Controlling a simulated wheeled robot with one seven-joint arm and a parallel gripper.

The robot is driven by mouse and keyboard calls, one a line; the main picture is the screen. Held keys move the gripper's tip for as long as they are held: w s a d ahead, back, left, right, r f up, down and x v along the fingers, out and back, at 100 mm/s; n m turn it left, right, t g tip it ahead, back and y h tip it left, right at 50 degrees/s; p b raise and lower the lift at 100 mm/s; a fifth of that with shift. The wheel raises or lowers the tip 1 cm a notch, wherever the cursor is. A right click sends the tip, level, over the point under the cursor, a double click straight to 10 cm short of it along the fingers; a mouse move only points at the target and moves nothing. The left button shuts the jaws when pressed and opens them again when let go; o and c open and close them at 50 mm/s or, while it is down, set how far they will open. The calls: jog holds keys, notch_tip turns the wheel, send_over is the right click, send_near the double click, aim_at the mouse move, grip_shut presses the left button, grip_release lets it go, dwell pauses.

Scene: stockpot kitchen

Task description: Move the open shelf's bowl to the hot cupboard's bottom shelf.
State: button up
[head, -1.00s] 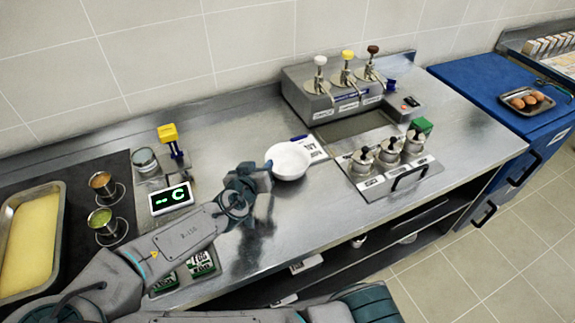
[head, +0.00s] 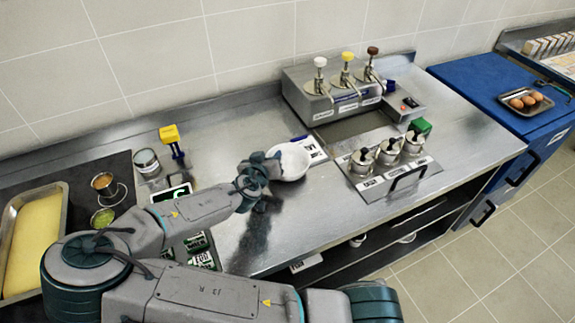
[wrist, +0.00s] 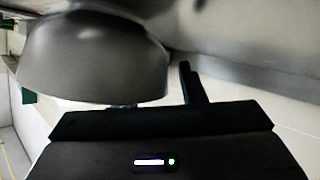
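The white bowl (head: 292,163) is at the end of my gripper (head: 262,166), tilted, over the middle of the steel counter. The wrist view shows the bowl (wrist: 90,60) large and close, against my gripper (wrist: 160,100). One dark finger stands to the right of the bowl; the other is mostly hidden behind it. My gripper appears shut on the bowl's rim. Under the counter is an open dark shelf (head: 350,262) with small white items on it. A blue cabinet (head: 520,150) with dark handles stands at the right; I cannot tell whether it is the hot cupboard.
A pump dispenser (head: 335,90) and lidded pots (head: 388,152) stand beyond the bowl. A yellow-topped device (head: 170,138), a can (head: 147,163) and a yellow-filled pan (head: 30,240) are at left. A tray of eggs (head: 526,101) sits on the blue cabinet. Floor is clear at lower right.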

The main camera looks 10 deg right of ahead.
grip_shut()
jog(key=shift+r, duration=0.1)
